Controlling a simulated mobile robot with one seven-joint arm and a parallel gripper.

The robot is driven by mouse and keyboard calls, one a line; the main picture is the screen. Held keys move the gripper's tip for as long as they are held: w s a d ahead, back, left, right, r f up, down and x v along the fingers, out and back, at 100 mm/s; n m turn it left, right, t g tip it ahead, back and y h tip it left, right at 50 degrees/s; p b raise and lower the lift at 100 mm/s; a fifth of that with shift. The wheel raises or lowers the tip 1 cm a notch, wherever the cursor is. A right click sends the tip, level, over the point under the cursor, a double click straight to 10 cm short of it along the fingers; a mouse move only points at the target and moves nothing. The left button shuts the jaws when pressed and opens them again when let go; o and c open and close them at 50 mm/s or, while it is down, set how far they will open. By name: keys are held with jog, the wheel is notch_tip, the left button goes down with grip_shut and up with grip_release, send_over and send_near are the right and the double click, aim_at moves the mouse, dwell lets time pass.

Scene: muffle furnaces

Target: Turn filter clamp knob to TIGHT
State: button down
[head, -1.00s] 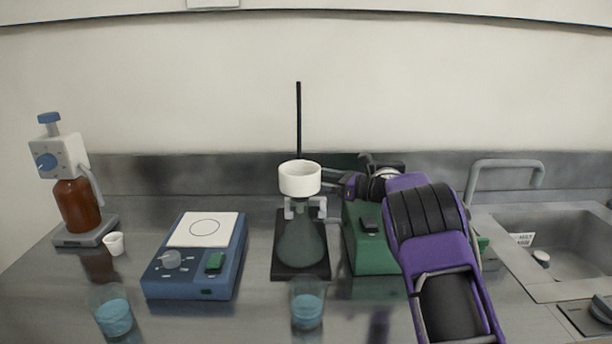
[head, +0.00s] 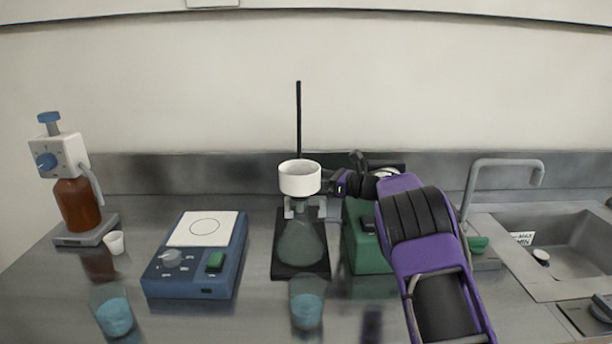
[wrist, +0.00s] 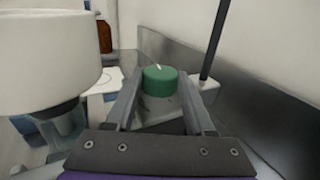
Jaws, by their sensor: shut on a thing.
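The filter clamp knob (wrist: 160,82) is a green round cap with a white pointer mark, between my fingers in the wrist view. My gripper (wrist: 160,90) is shut on its sides. In the head view my gripper (head: 334,182) is just right of the white funnel (head: 300,180), and I cannot make out the knob there. The funnel sits above a flask (head: 300,243) on a dark stand base with a black rod (head: 298,120). The funnel also fills the left of the wrist view (wrist: 45,65). I cannot read any TIGHT label.
A green box (head: 365,250) stands below my arm, right of the flask. A blue hotplate (head: 190,285) is left of the flask, and a beaker of blue liquid (head: 307,308) is in front. A sink (head: 570,250) and faucet lie at the right.

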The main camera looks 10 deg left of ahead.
jog(key=shift+s+m+t+h+b, duration=0.15)
jog(key=shift+m+t+h+b, duration=0.15)
jog(key=shift+m+t+b, duration=0.6)
jog(key=shift+r+t, duration=0.1)
jog(key=shift+t, duration=0.2)
jog(key=shift+c, duration=1.3)
grip_release()
jog(key=v, duration=1.7)
jog(key=shift+d, duration=0.2)
